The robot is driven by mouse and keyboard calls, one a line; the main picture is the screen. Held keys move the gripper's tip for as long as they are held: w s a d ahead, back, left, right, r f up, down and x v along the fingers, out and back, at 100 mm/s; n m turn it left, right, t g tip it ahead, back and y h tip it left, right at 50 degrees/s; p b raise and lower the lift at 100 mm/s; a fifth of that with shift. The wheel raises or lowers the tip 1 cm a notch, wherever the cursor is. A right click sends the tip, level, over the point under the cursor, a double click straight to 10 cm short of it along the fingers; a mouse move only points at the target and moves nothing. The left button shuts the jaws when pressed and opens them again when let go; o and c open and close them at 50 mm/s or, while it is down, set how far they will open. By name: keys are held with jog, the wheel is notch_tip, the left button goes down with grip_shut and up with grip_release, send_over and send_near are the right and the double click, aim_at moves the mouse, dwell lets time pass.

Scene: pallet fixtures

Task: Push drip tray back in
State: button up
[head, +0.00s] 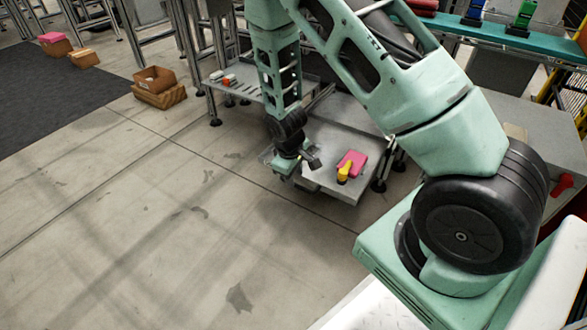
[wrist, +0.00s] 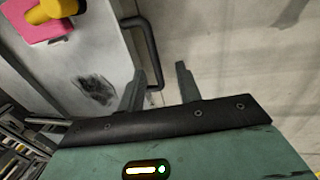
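The drip tray (head: 318,180) is a flat grey metal drawer standing out low from under a grey unit in the head view. A pink block (head: 352,163) and a yellow piece (head: 344,171) sit on it. In the wrist view the tray (wrist: 100,50) has a dark stain, and a black bar handle (wrist: 153,45) along its right edge. My gripper (wrist: 160,72) is open, its two fingers apart with the lower end of the handle appearing between or just beyond them. I cannot tell whether they touch. In the head view my gripper (head: 310,158) is at the tray's left side, partly hidden by the arm.
A low metal shelf (head: 243,90) with small items stands behind my arm. Brown boxes (head: 156,86) sit on the floor at the upper left. A teal shelf (head: 480,30) is at the upper right. The concrete floor (head: 150,220) at front left is clear.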

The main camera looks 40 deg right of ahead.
aim_at(298, 185)
jog(key=shift+r, duration=0.2)
notch_tip(298, 185, up, 12)
jog(key=a+p, duration=0.1)
jog(key=p, duration=0.3)
jog(key=d+f+b, duration=0.1)
jog(key=f+b, duration=0.2)
jog(key=f, duration=0.2)
jog(key=d+f+b, duration=0.1)
jog(key=f+b, duration=0.2)
jog(key=f, duration=0.3)
jog(key=f+b, duration=0.3)
jog(key=f, duration=0.3)
jog(key=shift+w+d+f+b, duration=0.15)
jog(key=shift+w+d+b, duration=0.2)
jog(key=shift+d, duration=0.05)
grip_shut()
